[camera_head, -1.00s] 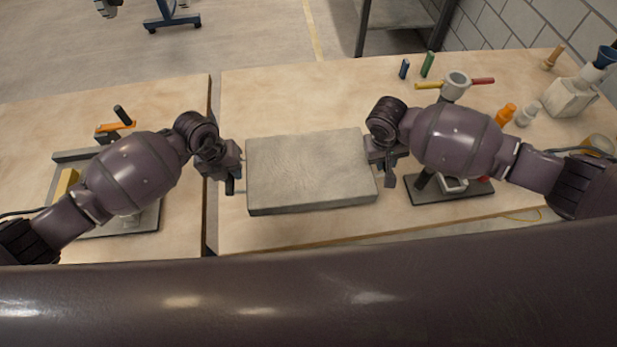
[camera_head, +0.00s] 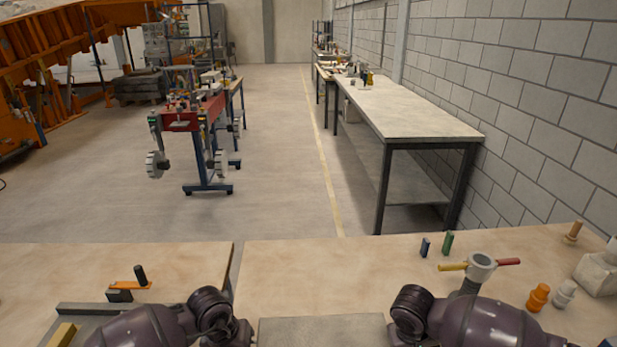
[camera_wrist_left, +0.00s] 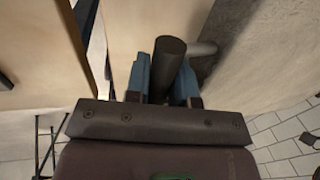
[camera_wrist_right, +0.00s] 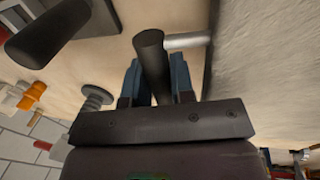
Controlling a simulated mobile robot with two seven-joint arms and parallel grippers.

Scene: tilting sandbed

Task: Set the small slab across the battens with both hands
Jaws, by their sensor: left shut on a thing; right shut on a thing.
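The grey slab (camera_head: 322,331) shows only its far part at the bottom edge of the head view, between my two wrists. In the left wrist view, my left gripper (camera_wrist_left: 163,85) is shut on a dark round handle (camera_wrist_left: 169,52) joined by a short rod to the slab. In the right wrist view, my right gripper (camera_wrist_right: 154,85) is shut on a like handle (camera_wrist_right: 149,48), joined by a rod to the slab's edge (camera_wrist_right: 262,60). The battens cannot be made out. Whether the slab touches anything beneath is hidden.
An orange clamp-like tool (camera_head: 130,286) lies at left. A gap (camera_head: 234,270) parts the two wooden tables.

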